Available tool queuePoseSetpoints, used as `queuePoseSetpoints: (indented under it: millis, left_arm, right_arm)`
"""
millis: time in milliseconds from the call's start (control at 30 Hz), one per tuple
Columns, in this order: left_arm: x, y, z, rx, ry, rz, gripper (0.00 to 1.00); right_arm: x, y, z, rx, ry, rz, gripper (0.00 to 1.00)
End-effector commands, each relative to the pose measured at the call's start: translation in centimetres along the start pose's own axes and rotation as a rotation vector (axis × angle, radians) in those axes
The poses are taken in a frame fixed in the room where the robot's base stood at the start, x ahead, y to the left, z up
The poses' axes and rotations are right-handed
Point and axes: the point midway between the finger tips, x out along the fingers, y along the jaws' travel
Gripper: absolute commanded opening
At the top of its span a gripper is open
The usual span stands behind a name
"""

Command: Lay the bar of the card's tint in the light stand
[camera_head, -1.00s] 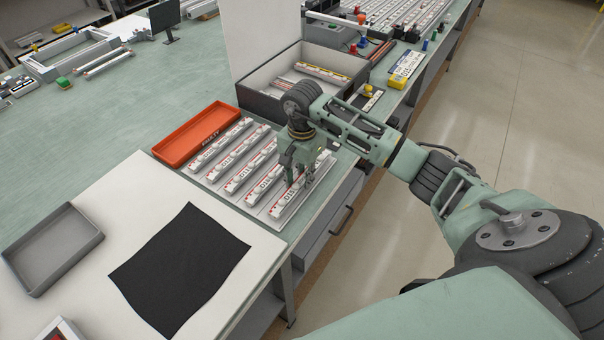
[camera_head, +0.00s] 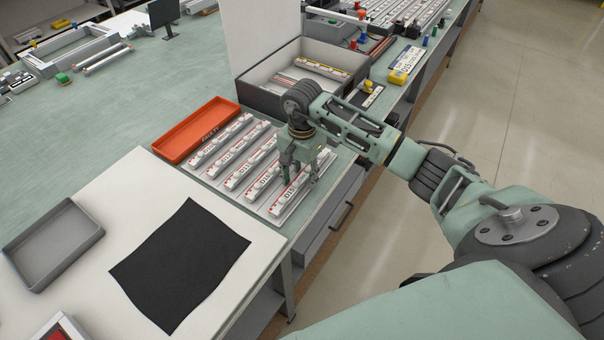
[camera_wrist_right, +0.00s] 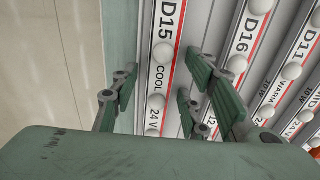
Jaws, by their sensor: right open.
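Several white light bars with red marks and printed codes lie side by side on a pale rack (camera_head: 222,183). The one nearest the table edge is the D15 bar (camera_head: 289,198); in the right wrist view the D15 bar (camera_wrist_right: 160,65) reads COOL, 24 V. The D16 bar (camera_wrist_right: 243,35) lies beside it. My right gripper (camera_head: 304,172) is open over the rack; in the wrist view its fingers (camera_wrist_right: 158,92) show on both sides of the D15 bar, without a grip. I cannot tell which item is the card or the light stand. My left gripper is out of view.
An orange tray (camera_head: 196,131) adjoins the rack. A dark-sided box (camera_head: 268,103) with a white upright panel stands behind. A black cloth (camera_head: 180,262) and a grey tray (camera_head: 52,243) lie on the white board.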

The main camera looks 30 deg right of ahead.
Motion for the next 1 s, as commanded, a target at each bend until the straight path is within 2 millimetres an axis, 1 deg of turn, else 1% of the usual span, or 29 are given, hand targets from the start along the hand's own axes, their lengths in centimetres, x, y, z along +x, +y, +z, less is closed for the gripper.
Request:
queuePoseSetpoints:
  millis: [67, 167, 267, 500, 600, 700, 767, 867, 1000]
  left_arm:
    - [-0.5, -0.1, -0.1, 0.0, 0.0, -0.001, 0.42]
    - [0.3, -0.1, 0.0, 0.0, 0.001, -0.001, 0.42]
    - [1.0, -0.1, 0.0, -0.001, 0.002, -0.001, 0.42]
    - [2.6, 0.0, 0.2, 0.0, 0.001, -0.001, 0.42]
    - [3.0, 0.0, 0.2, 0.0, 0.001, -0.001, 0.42]
    - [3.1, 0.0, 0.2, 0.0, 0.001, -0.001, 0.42]
    - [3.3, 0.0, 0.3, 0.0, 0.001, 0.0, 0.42]
    - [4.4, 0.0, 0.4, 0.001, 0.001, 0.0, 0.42]
    - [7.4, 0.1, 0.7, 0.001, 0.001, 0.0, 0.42]
  right_arm:
    - [-0.5, 0.0, 0.0, 0.0, 0.0, 0.0, 0.41]
    - [-1.4, -0.1, -0.2, 0.0, 0.003, -0.004, 0.41]
    - [-3.3, -0.1, -0.2, -0.001, 0.005, -0.006, 0.41]
    - [-8.5, -0.1, -0.1, 0.0, 0.004, -0.004, 0.41]
    - [-10.2, -0.1, -0.1, 0.0, 0.003, -0.004, 0.41]
    - [-11.4, -0.1, -0.1, 0.001, 0.001, -0.002, 0.41]
    - [-11.8, -0.1, -0.1, 0.0, 0.001, -0.002, 0.4]
    - [-11.7, -0.2, 0.0, -0.008, 0.008, -0.005, 0.4]
    - [-10.4, -0.6, 0.2, -0.024, 0.02, -0.009, 0.4]
